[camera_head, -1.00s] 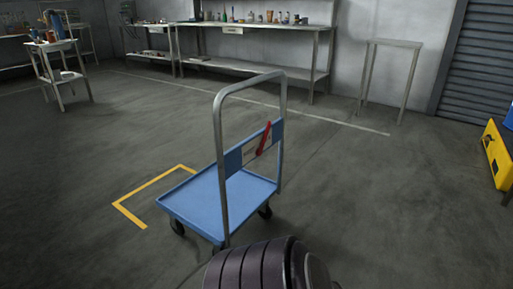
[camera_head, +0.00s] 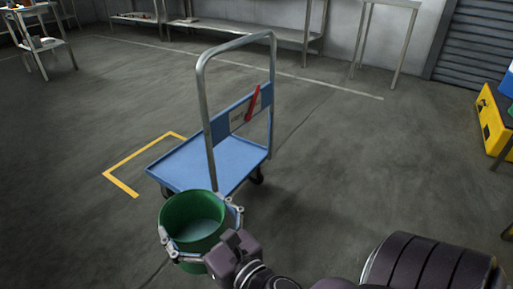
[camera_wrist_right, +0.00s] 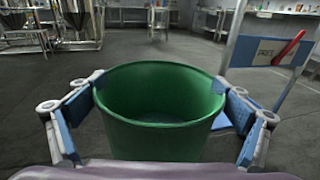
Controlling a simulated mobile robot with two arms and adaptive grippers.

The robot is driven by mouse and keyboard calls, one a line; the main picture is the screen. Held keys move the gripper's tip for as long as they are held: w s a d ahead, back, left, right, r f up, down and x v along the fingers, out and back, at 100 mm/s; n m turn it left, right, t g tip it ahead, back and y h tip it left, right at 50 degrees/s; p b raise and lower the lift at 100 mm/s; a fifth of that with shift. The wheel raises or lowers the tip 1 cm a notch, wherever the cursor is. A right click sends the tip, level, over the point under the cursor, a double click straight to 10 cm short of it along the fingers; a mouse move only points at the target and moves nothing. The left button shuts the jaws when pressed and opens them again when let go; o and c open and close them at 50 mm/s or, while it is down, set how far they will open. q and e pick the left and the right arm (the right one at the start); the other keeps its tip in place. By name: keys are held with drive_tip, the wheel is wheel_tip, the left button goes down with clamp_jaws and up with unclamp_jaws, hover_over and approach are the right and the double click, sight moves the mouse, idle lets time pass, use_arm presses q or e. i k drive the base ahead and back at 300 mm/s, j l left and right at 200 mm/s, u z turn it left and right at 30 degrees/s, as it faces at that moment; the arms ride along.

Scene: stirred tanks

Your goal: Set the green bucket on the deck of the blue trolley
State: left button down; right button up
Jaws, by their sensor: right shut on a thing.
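The green bucket (camera_head: 196,222) is upright and looks empty. My right gripper (camera_head: 202,235) is shut on it, with one finger on each side of its wall; the bucket also fills the middle of the right wrist view (camera_wrist_right: 165,105). The blue trolley (camera_head: 205,165) stands just beyond the bucket in the head view. Its blue deck is bare where it shows; the bucket hides part of its near edge. Its grey push handle rises on the right side of the deck. In the right wrist view the trolley's handle panel (camera_wrist_right: 268,52) is at the right. My left gripper is not in view.
A yellow floor marking (camera_head: 140,160) lies left of the trolley. A long metal bench (camera_head: 250,30) and a small stand (camera_head: 385,40) are at the back wall. A yellow box (camera_head: 493,120) is at the right edge. The floor around the trolley is open.

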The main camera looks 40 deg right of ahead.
sight(217, 165)
drive_tip(key=i+l+z, duration=0.1)
drive_tip(key=z, duration=0.25)
drive_tip(key=i+l+z, duration=0.15)
drive_tip(key=z, duration=0.2)
drive_tip(key=i+z, duration=0.15)
drive_tip(key=z, duration=0.15)
drive_tip(key=i+j, duration=0.15)
drive_tip(key=i, duration=0.3)
drive_tip(key=i+j, duration=0.15)
drive_tip(key=i, duration=0.3)
drive_tip(key=i+j, duration=0.3)
drive_tip(key=i, duration=0.1)
